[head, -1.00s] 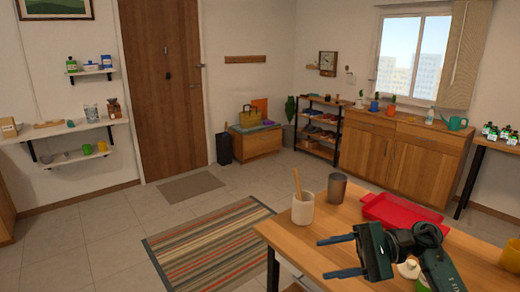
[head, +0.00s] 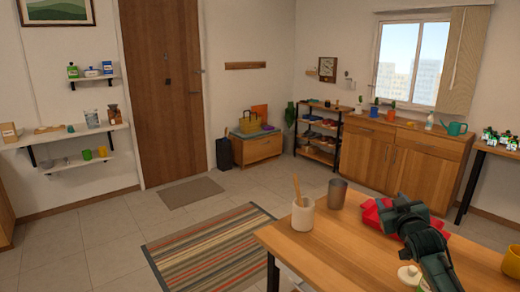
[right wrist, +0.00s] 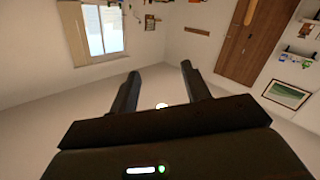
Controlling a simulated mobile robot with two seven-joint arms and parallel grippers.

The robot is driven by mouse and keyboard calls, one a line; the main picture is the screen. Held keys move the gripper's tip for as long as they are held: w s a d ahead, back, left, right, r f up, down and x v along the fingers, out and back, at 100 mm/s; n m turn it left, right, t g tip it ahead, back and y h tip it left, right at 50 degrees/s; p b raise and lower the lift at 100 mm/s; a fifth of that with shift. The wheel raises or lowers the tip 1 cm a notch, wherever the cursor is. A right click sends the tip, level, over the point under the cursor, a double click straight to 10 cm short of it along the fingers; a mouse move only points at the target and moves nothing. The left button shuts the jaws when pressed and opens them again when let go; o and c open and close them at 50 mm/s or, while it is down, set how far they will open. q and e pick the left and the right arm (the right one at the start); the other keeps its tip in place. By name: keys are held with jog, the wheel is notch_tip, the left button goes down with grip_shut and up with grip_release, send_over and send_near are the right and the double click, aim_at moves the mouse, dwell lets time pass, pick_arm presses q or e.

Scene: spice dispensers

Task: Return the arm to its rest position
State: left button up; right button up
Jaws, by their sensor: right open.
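My right arm comes in from the lower right in the head view, over the right part of the wooden table (head: 340,245). My right gripper (right wrist: 158,86) shows best in the right wrist view, its two dark fingers apart with nothing held between them. In the head view its fingers are hard to make out, as the dark wrist and arm links cover them. My left gripper is not in view.
A white-topped item (head: 409,275) is beside my forearm. The table's front middle is clear.

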jog(key=s+a+f+n+g+y, duration=0.1)
jog(key=s+a+f, duration=0.35)
jog(key=f, duration=0.25)
jog(key=s+a+f+g+y, duration=0.1)
jog(key=s+a+f, duration=0.2)
jog(key=s+f, duration=0.3)
jog(key=s+a+f+g+y, duration=0.1)
jog(key=s+a+f, duration=0.3)
jog(key=s, duration=0.5)
jog(key=s+a+f+g+y, duration=0.1)
jog(key=s+a+f, duration=0.3)
jog(key=s, duration=0.6)
jog(key=s+a+f+g+y, duration=0.1)
jog(key=s+a+f, duration=0.4)
jog(key=s, duration=0.5)
jog(key=shift+a+g, duration=0.5)
jog(key=shift+g, duration=0.2)
